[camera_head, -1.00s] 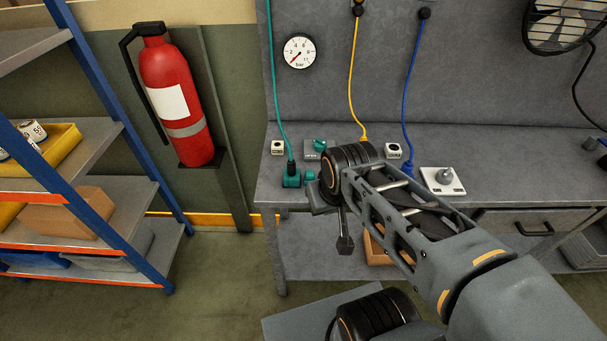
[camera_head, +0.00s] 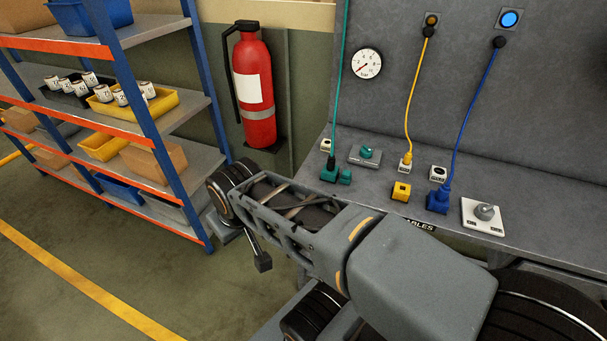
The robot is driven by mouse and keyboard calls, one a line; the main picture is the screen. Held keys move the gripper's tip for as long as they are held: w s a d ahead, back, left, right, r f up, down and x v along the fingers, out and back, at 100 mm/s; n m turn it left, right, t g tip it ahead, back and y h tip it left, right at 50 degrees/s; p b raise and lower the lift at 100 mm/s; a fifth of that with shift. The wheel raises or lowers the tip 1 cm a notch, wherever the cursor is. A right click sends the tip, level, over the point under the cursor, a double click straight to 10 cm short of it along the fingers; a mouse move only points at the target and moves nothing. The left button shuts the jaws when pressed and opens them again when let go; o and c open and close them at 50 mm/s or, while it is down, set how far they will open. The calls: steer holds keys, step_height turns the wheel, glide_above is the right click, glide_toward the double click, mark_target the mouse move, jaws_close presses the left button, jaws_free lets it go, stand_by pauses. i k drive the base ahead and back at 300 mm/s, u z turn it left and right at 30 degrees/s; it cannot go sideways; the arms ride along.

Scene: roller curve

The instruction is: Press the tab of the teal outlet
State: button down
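The teal outlet (camera_head: 328,175) is a small block on the grey bench at its left end. My arm crosses the lower middle of the view. My gripper (camera_head: 262,262) points down at the left, in front of the shelf and well left of and nearer than the teal outlet. It is apart from the outlet. Its fingers are small and dark, and I cannot tell whether they are open.
A grey plate with a teal knob (camera_head: 367,153) lies behind the outlet. A yellow block (camera_head: 401,190), blue outlet (camera_head: 438,202) and white plate with grey knob (camera_head: 484,216) stand to the right. A shelf rack (camera_head: 150,125) and fire extinguisher (camera_head: 254,90) are left.

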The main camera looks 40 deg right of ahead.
mark_target(346, 175)
steer(key=u, duration=0.2)
steer(key=i, duration=1.95)
steer(key=z, duration=3.85)
